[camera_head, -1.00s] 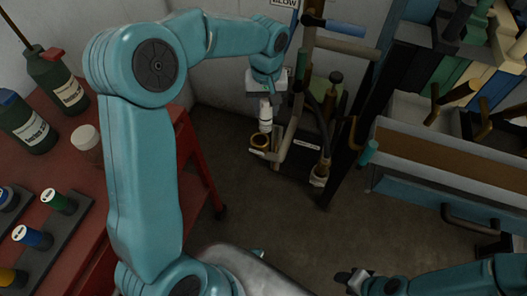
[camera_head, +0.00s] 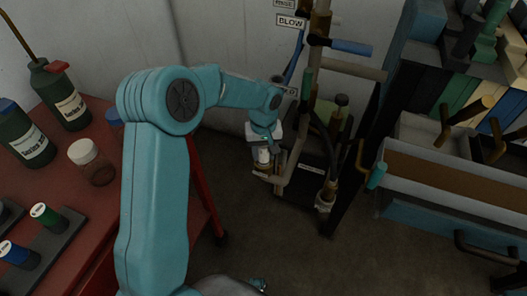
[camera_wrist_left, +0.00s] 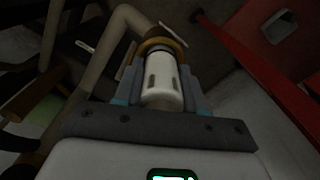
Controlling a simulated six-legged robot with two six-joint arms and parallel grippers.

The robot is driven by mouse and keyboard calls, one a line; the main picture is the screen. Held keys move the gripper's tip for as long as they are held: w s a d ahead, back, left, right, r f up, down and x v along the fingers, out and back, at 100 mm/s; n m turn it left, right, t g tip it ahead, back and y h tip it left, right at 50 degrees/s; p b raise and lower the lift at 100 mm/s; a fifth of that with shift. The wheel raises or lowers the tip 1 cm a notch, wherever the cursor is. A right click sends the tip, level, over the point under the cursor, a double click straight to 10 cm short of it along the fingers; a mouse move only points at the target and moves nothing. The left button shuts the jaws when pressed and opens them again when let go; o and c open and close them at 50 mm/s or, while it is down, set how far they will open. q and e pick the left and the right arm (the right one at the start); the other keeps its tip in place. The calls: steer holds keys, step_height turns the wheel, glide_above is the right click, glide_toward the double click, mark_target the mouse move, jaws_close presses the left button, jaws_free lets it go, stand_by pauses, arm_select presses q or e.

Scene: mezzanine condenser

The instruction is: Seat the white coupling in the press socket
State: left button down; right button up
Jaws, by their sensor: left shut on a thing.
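The white coupling (camera_head: 264,156) is upright between the fingers of my left gripper (camera_head: 263,150), which is shut on it. In the left wrist view the coupling (camera_wrist_left: 162,82) is a white cylinder with dark slots, held between the two grey fingers (camera_wrist_left: 160,92). The brass ring of the press socket (camera_wrist_left: 163,42) shows at the coupling's far end, in line with it. Its opening is hidden by the coupling, so I cannot tell how deep the end sits. In the head view the gripper and coupling largely cover the ring. My right gripper is out of view.
The press frame with pipes and a blue-handled lever (camera_head: 350,47) stands close right of the gripper. A red bench (camera_head: 95,215) with bottles (camera_head: 70,100) and a jar (camera_head: 92,160) is at left. A drawer unit (camera_head: 450,190) is at right.

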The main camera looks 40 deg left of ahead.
arm_select(q)
steer(key=shift+f, duration=0.2)
steer(key=c, duration=0.6)
jaws_free()
steer(key=shift+r, duration=0.1)
steer(key=shift+c, duration=0.2)
steer(key=shift+r, duration=0.15)
step_height(320, 180, up, 12)
steer(key=shift+r+p, duration=0.1)
steer(key=shift+p, duration=0.65)
